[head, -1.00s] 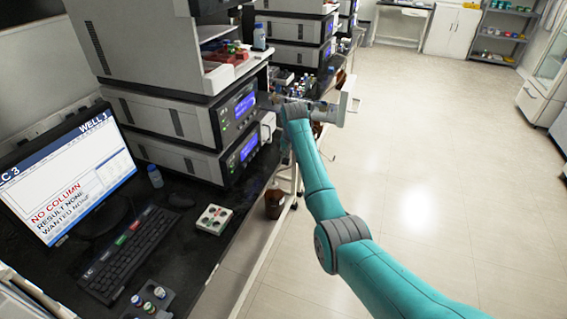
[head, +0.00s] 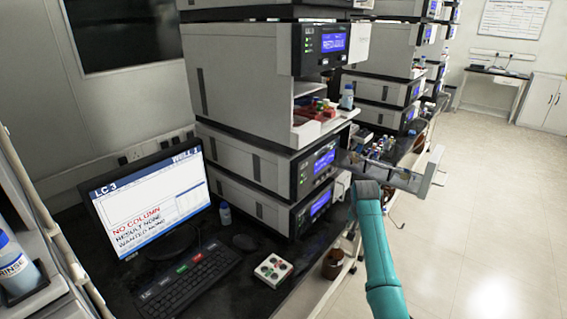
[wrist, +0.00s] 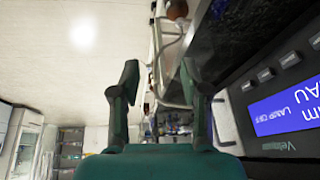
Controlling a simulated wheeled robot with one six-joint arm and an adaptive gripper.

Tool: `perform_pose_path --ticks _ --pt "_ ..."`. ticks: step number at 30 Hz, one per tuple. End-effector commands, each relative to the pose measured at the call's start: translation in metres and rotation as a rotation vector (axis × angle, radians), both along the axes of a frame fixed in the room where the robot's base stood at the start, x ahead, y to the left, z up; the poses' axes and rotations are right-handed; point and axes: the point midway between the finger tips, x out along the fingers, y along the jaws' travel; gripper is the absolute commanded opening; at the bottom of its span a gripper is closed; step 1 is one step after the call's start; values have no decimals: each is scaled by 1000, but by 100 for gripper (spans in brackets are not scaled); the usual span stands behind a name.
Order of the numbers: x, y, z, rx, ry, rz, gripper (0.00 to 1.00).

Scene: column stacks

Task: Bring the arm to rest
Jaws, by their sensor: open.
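My teal arm (head: 381,270) reaches up from the bottom right in the head view. Its grey wrist joint is in front of the right side of the instrument stack, by a pale panel (head: 434,172) that sticks out there. My gripper's fingers cannot be made out in the head view. In the wrist view my gripper (wrist: 159,76) is open, with two dark teal fingers apart and nothing between them. An instrument front with a lit blue display (wrist: 286,110) is close to the right of the fingers.
The instrument stack (head: 250,172) stands on a black bench with a monitor (head: 150,205), a keyboard (head: 188,280) and a white block with round buttons (head: 273,270). A brown bottle (head: 332,264) is below the bench edge. Open floor (head: 470,230) lies to the right.

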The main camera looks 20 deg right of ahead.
Motion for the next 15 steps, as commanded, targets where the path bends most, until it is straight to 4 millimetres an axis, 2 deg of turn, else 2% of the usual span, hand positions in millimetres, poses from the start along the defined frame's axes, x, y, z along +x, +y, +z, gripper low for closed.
perform_pose_path --ticks 2,5,8,15 --pt "-1 1 -3 -1 -1 2 46" --pt "-7 8 -18 -4 -9 15 46" --pt "-18 21 -47 -15 -28 42 46" --pt "-65 62 -124 -52 -106 129 46"
